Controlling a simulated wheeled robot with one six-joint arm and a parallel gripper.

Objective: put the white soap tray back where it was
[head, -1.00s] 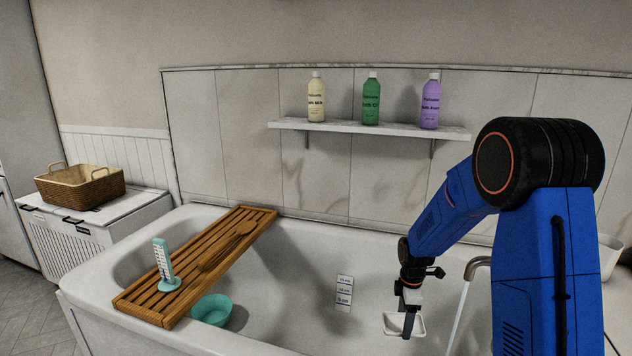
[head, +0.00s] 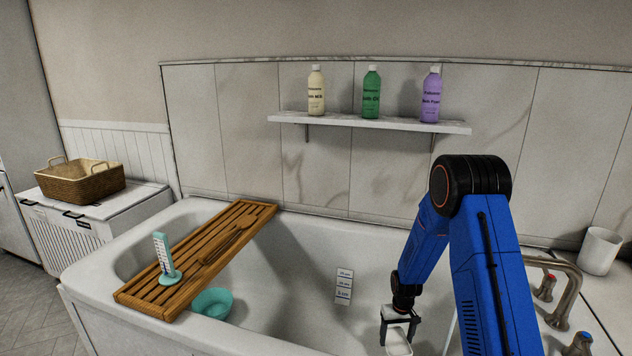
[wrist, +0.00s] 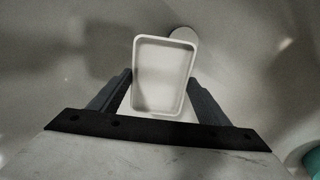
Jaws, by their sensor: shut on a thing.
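The white soap tray (head: 398,344) is a small, shallow, rounded rectangular dish. It hangs below my gripper (head: 399,322) inside the right part of the bathtub in the head view, close to the picture's bottom edge. In the wrist view, the tray (wrist: 165,70) sits between the two dark fingers of my gripper (wrist: 161,78), which is shut on its sides. Its inside looks empty. I cannot tell how high it is above the tub floor.
A wooden bath rack (head: 205,258) crosses the tub with a thermometer (head: 165,262) and a brush. A teal bowl (head: 212,303) sits in the tub. Taps (head: 565,285) and a white cup (head: 600,250) stand right. A shelf (head: 350,121) holds three bottles.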

